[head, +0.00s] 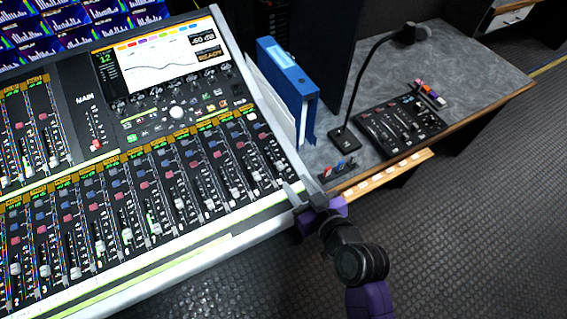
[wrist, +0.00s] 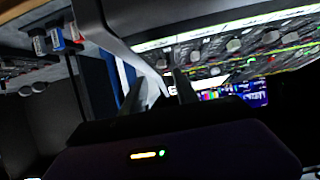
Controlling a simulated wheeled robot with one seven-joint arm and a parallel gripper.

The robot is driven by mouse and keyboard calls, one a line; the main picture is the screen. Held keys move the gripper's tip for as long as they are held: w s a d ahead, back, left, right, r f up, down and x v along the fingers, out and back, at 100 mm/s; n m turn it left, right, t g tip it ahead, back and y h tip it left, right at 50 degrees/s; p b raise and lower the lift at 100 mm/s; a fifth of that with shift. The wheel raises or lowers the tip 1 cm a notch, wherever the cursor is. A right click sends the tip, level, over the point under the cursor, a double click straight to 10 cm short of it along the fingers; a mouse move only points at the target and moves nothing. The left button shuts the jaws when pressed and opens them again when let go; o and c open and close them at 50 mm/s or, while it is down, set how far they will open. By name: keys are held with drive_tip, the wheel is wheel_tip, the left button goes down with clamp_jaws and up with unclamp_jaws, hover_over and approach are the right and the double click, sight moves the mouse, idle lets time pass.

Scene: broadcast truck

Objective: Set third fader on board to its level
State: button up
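The large mixing board (head: 215,262) fills the left of the head view, tilted, with a long lower row of faders with pale caps at differing heights. Near its left end, a fader cap (head: 45,270) sits low in its slot above a mark that looks like 3. I cannot read its target level. My gripper (head: 303,188) is at the board's right edge, far to the right of that cap. Its two fingers are apart, with nothing seen held. In the wrist view my gripper (wrist: 162,90) points toward the board's edge, and the board's knobs (wrist: 235,45) show above right.
A blue binder (head: 287,75) stands right of the board. A gooseneck lamp or microphone (head: 375,65) and a small black fader panel (head: 400,125) are on the grey desk (head: 470,75). Small colored items (head: 340,168) lie near its front edge. The dark floor (head: 480,230) is open at right.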

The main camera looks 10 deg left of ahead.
sight(281, 164)
drive_tip(key=shift+w+a+r, duration=0.15)
drive_tip(key=shift+w+a, duration=0.35)
drive_tip(key=shift+w, duration=0.1)
drive_tip(key=p+x, duration=0.1)
drive_tip(key=x, duration=0.6)
drive_tip(key=shift+a, duration=0.1)
clamp_jaws()
idle(1.0)
